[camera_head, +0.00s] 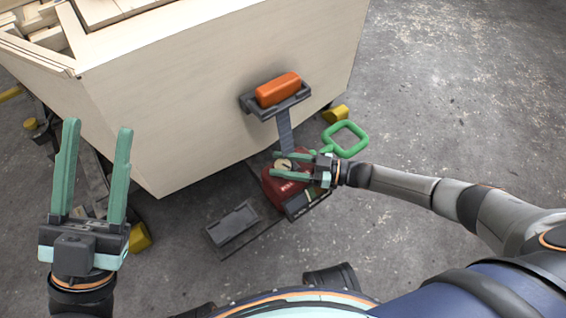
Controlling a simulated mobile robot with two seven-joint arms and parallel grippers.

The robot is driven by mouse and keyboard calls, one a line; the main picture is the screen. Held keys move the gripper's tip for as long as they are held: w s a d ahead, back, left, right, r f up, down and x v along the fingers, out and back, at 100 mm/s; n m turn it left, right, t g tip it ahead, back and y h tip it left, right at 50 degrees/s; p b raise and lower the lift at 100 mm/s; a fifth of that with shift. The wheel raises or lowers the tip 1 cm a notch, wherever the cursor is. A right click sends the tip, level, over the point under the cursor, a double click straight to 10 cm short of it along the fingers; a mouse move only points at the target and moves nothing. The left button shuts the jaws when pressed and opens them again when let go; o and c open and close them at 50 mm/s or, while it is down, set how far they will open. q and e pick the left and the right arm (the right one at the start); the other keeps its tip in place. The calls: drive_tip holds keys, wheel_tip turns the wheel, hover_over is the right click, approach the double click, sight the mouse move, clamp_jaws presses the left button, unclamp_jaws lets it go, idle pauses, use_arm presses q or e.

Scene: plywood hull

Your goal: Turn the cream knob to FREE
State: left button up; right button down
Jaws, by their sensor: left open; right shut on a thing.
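The cream knob (284,165) sits on top of a red box (270,184) below the plywood hull, and is partly hidden by my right gripper. My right gripper (276,165) comes in from the right, with its two green fingers either side of the knob and shut on it. White lettering on the red box is too small to read, and I cannot tell which way the knob points. My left gripper (98,126) is open and empty, fingers pointing up the picture, in front of the hull's left corner.
The plywood hull (190,90) fills the upper left. An orange block (278,90) rests on a dark bracket (262,112) on its side. A grey tray (232,228) lies lower left of the box. Concrete floor at right is clear.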

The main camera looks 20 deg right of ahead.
drive_tip(key=shift+c, duration=1.5)
unclamp_jaws()
drive_tip(key=p+v, duration=0.1)
drive_tip(key=v, duration=1.1)
drive_tip(key=shift+d+p, duration=0.2)
drive_tip(key=shift+p, duration=0.2)
